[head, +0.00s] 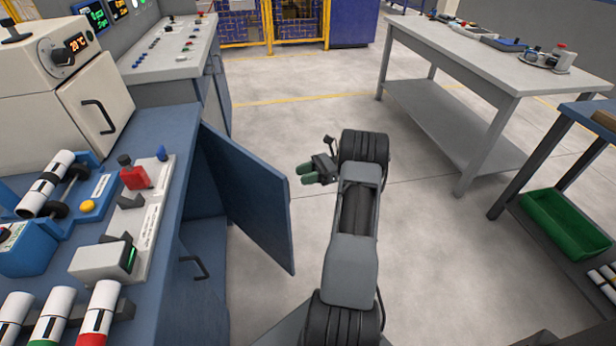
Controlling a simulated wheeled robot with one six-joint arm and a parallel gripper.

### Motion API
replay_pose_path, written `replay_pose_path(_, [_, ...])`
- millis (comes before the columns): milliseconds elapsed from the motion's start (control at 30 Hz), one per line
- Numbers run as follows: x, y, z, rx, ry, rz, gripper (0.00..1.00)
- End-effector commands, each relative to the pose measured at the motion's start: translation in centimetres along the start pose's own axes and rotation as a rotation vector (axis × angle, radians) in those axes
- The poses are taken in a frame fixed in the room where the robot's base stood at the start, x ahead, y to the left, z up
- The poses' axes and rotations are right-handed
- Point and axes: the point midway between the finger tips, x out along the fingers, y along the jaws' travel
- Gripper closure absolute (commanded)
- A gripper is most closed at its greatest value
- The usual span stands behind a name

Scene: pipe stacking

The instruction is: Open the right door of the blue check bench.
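The blue check bench (166,120) runs along the left side. Its right door (247,198), a flat dark blue panel, stands swung out from the front at the bench's far end. Part of the blue interior (203,205) shows beside it. A dark handle (195,263) shows on the nearer part of the bench front. My gripper (306,174), with green fingertips, is just right of the door panel, apart from it in the picture and pointing towards it. It holds nothing visible. The gap between its fingers is too small to judge.
A white oven-like box (95,105), banded pipes (47,185) and fixtures crowd the bench top. A grey worktable (470,60) stands at the upper right, and a shelf with a green bin (567,223) at the right. The floor between (300,120) is clear.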

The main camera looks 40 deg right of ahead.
Motion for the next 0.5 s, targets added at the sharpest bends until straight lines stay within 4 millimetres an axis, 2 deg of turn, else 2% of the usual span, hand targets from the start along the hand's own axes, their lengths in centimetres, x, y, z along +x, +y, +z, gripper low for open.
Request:
replay_pose_path(200, [0.6,2.7,1.3,0.001,0.000,0.000,0.64])
replay_pose_path(500, [0.8,4.2,1.9,0.001,0.001,-0.001,0.64])
